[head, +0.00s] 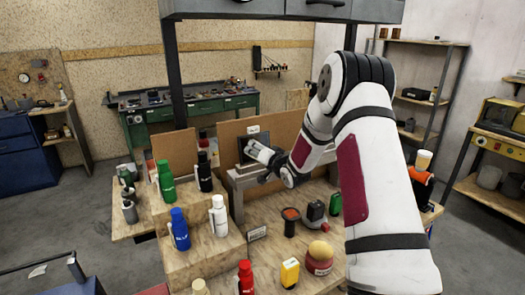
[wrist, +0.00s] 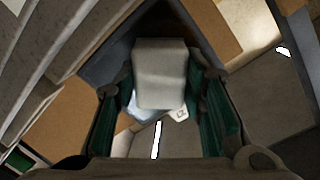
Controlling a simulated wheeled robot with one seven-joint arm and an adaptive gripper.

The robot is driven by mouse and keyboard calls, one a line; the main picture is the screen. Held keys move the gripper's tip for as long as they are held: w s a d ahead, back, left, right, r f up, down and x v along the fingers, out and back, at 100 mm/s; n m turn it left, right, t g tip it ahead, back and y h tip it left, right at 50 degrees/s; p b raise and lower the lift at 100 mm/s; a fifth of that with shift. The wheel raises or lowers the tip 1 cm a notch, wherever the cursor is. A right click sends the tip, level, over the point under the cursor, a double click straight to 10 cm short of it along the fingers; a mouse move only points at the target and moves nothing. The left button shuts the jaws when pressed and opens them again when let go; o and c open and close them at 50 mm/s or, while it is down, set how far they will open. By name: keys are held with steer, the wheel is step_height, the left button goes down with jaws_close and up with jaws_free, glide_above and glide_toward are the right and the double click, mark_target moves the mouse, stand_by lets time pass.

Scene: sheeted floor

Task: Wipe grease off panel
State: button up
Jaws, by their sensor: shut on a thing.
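My gripper (wrist: 163,82) is shut on a pale grey-white block (wrist: 160,68), held between its two green-padded fingers in the wrist view. In the head view my gripper (head: 258,151) reaches in front of a small dark panel (head: 242,145) in a grey stand on the workbench. The arm's end hides part of the panel. Dark surface shows around the block in the wrist view. I cannot tell whether the block touches the panel, and no grease can be made out.
Bottles crowd the bench: a green one (head: 166,182), a black one (head: 204,173), a blue one (head: 179,230) and a white one (head: 218,216). A yellow container (head: 290,272) and a round red-and-tan item (head: 319,258) stand at the front. Brown boards (head: 176,155) rise behind.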

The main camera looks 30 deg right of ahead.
steer(key=shift+a+p, duration=0.5)
steer(key=shift+a, duration=1.95)
steer(key=shift+w+r, duration=0.2)
steer(key=shift+r, duration=0.8)
steer(key=shift+d, duration=6.1)
steer(key=shift+s, duration=0.2)
steer(key=p, duration=0.3)
glide_toward(269, 140)
steer(key=shift+w, duration=0.2)
steer(key=shift+s, duration=0.1)
